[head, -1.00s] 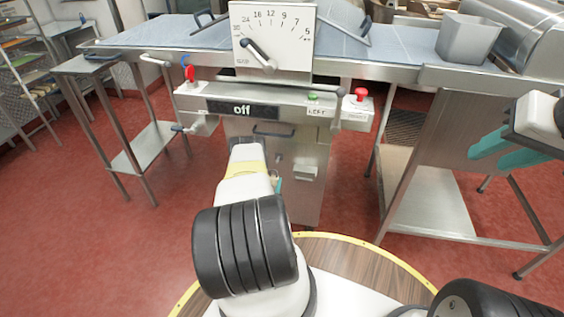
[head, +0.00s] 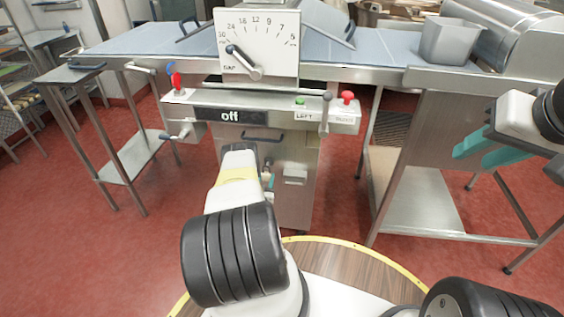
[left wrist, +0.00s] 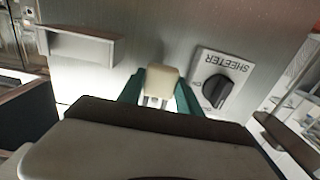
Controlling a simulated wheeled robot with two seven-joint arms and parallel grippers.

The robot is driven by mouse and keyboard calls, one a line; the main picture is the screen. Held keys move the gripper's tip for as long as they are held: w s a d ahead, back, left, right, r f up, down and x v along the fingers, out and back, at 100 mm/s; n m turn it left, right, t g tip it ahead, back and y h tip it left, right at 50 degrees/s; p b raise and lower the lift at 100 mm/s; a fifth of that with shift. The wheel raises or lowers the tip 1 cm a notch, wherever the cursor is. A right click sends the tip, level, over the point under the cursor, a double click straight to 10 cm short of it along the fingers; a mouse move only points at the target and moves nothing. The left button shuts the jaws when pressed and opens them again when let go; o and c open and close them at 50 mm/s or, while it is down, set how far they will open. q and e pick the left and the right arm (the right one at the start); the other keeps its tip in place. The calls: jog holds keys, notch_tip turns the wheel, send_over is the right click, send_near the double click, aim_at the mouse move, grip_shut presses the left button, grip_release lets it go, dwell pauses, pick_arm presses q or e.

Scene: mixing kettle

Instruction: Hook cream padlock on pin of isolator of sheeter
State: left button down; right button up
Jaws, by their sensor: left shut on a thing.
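The cream padlock (left wrist: 161,82) is between the teal fingers of my left gripper (left wrist: 160,92) in the left wrist view, and the gripper is shut on it. The isolator (left wrist: 217,88), a black knob on a light plate lettered SHEETER, appears upside down just right of the padlock. A visible gap separates them in the picture. I cannot make out the pin. In the head view my left arm mostly hides the gripper and padlock, low before the sheeter (head: 240,115). My right gripper (head: 472,155) is open and empty, at the right.
A metal ledge (left wrist: 80,45) sticks out from the panel at the left of the wrist view. In the head view, a side table (head: 75,77) stands left and a steel stand (head: 425,200) right.

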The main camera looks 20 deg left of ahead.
pick_arm(q)
jog(key=shift+w, duration=0.15)
dwell(0.3)
jog(key=shift+x, duration=1.6)
jog(key=shift+w+a+f, duration=0.15)
jog(key=shift+w+f, duration=0.15)
jog(key=shift+f, duration=0.3)
jog(key=shift+c, duration=1.3)
grip_release()
jog(key=shift+v, duration=3.55)
